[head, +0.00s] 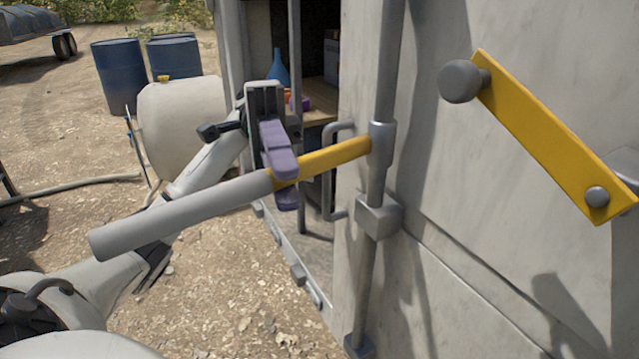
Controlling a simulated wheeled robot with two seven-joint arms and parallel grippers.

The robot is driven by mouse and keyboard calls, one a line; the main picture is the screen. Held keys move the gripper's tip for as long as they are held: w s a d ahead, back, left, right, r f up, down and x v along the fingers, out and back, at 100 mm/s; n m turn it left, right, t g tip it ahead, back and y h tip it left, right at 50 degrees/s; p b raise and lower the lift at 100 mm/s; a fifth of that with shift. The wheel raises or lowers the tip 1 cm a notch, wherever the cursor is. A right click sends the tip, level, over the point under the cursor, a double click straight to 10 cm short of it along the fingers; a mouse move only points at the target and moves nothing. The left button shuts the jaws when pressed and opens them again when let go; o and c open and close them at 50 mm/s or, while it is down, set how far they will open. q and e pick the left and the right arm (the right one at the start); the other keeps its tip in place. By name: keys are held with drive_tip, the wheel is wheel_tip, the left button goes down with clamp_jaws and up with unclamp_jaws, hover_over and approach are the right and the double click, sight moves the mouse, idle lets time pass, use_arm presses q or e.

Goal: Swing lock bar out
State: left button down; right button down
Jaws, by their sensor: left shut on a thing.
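A yellow bar (335,158) with a thick grey grip (180,213) sticks out to the left from a collar on the vertical grey rod (386,80). My left gripper (283,178) has its purple fingers closed on this bar, one above and one below, where the yellow meets the grip. A flat yellow lock bar (540,132) sits on the grey door panel (470,230) at the right. It slants down to the right, with a grey knob (460,82) at its upper end and a round bolt (597,196) at its lower end. My right gripper is not in view.
Left of the panel is an opening with a wooden shelf (318,112) and a blue bottle (277,70). A grey pull handle (328,170) is near the panel's edge. Blue barrels (118,75) and a pale tank (182,120) stand on the dirt behind my left arm.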

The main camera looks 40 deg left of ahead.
use_arm(q)
drive_tip(key=shift+a+r, duration=0.1)
drive_tip(key=shift+a, duration=0.05)
idle(0.3)
drive_tip(key=c, duration=1.6)
unclamp_jaws()
drive_tip(key=shift+w, duration=0.1)
